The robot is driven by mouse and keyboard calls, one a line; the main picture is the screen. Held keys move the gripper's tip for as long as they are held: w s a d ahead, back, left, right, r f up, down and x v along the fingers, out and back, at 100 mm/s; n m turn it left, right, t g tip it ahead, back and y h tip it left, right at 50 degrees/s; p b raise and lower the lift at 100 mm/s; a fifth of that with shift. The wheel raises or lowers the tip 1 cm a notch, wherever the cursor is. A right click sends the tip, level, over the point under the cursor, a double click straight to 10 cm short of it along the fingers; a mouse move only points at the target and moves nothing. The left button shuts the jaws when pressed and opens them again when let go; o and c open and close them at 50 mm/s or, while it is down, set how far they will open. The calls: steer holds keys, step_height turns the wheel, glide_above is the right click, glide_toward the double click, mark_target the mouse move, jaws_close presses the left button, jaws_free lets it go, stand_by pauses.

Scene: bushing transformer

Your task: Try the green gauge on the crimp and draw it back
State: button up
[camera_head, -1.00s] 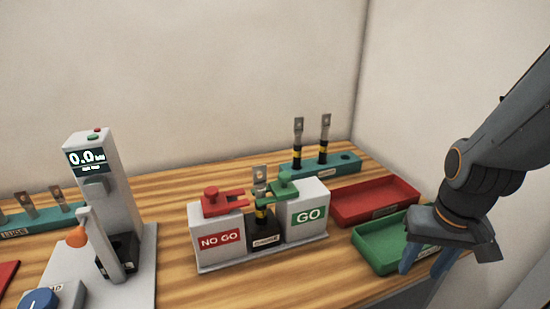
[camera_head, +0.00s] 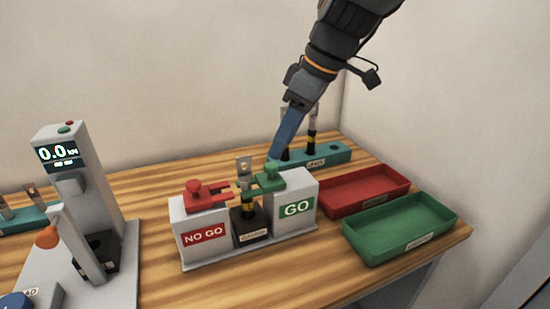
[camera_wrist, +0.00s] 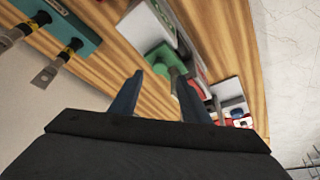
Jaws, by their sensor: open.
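The green gauge (camera_head: 268,177) sits on top of the white block labelled GO (camera_head: 303,188), its prongs pointing left toward the crimp. The crimped lug (camera_head: 244,167) stands upright in a black holder (camera_head: 252,223) between the two blocks. I cannot tell whether the prongs touch it. My gripper (camera_head: 274,158) is open and empty, its blue fingers reaching down just above and behind the green gauge. In the wrist view the green gauge (camera_wrist: 160,58) shows beyond and between the fingertips (camera_wrist: 161,78).
A red gauge (camera_head: 200,193) sits on the NO GO block (camera_head: 187,231). A red tray (camera_head: 365,191) and a green tray (camera_head: 400,230) stand at right. A teal rack (camera_head: 335,155) with lugs is behind my gripper. A grey press (camera_head: 75,190) stands at left.

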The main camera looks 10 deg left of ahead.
mark_target(272, 165)
steer(key=shift+p+x, duration=0.6)
steer(key=shift+x, duration=2.4)
jaws_close()
